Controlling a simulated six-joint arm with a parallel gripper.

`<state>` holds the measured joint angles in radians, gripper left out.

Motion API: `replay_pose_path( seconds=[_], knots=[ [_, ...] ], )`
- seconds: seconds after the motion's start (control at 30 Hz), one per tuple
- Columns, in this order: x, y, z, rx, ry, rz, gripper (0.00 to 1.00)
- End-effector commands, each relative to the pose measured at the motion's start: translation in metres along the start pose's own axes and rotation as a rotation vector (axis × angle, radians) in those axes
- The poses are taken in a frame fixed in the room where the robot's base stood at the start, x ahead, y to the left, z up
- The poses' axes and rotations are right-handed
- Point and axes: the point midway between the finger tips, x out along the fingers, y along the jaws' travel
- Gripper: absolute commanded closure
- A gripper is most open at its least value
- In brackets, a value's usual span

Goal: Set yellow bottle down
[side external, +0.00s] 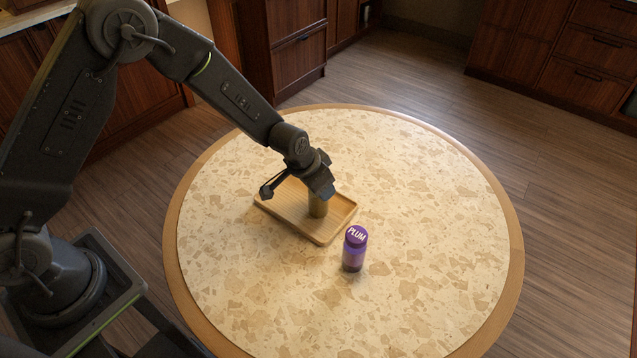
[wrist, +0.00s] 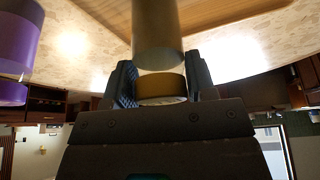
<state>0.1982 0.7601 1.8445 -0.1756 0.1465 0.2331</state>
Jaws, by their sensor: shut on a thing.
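The yellow bottle (side external: 317,207) looks brownish yellow and stands upright within the outline of the wooden tray (side external: 278,222). My gripper (side external: 319,192) is shut on its upper end from above. In the wrist view the bottle (wrist: 158,30) sits between the two fingers of my gripper (wrist: 161,75), with a pale band and a darker yellow cap near the palm. The tray also shows in the wrist view (wrist: 232,12), behind the bottle. I cannot tell whether the bottle's base touches the tray floor.
A purple bottle labelled PLUM (side external: 354,252) stands on the round table (side external: 430,220), just outside the tray's near right corner. It also shows at the left of the wrist view (wrist: 18,45). The table's right side and front are clear. Wooden cabinets (side external: 285,45) stand beyond the table.

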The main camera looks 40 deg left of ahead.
Motion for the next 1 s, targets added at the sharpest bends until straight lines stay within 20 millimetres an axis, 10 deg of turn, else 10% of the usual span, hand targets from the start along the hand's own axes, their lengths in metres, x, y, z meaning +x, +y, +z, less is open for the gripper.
replay_pose_path(
  seconds=[0.2, 0.23, 0.5, 1.0],
  knots=[
    [0.003, 0.0, 0.001, -0.001, 0.0, 0.0, 0.78],
    [0.003, 0.0, 0.001, -0.001, -0.001, 0.001, 0.48],
    [0.003, 0.0, 0.001, -0.001, -0.001, 0.0, 0.23],
    [-0.03, 0.0, -0.002, 0.0, 0.004, 0.0, 0.23]
  ],
)
